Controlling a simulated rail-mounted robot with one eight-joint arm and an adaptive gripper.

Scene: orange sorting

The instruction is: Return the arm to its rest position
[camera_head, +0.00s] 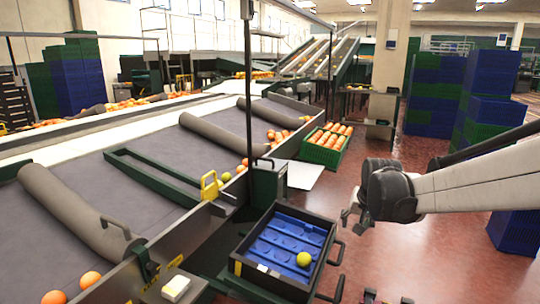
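My arm (480,182) reaches in from the right edge. My gripper (352,212) hangs at its end over the red floor, to the right of the black crate. It is small and seen from the side, so I cannot tell whether its fingers are open or shut. I see no fruit at it. The black crate (240,268) has a blue moulded insert (283,235). One yellow-green fruit (304,259) lies in the crate's right part, apart from my gripper.
A sorting conveyor (150,160) with grey rollers and some oranges (90,279) fills the left. A green crate of oranges (322,156) stands beyond the black crate. Blue and green crate stacks (490,90) stand back right. Red floor (440,260) is open below my arm.

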